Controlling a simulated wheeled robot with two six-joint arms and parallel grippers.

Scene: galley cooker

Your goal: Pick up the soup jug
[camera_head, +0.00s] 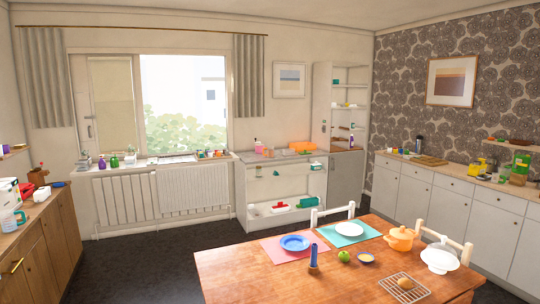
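A blue-tinted jug-shaped vessel (12,221) stands on the left wooden counter at the picture's left edge. It looks like the soup jug, but it is small and I cannot be sure. White items stand close behind it. Neither of my grippers shows in the head view, so nothing is seen near the jug or held.
The left wooden counter (32,262) also carries a red item (38,177). A wooden dining table (240,277) with an orange pot (400,238), plates and a wire rack fills the lower right, with chairs behind it. Dark floor (140,262) lies clear between counter and table.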

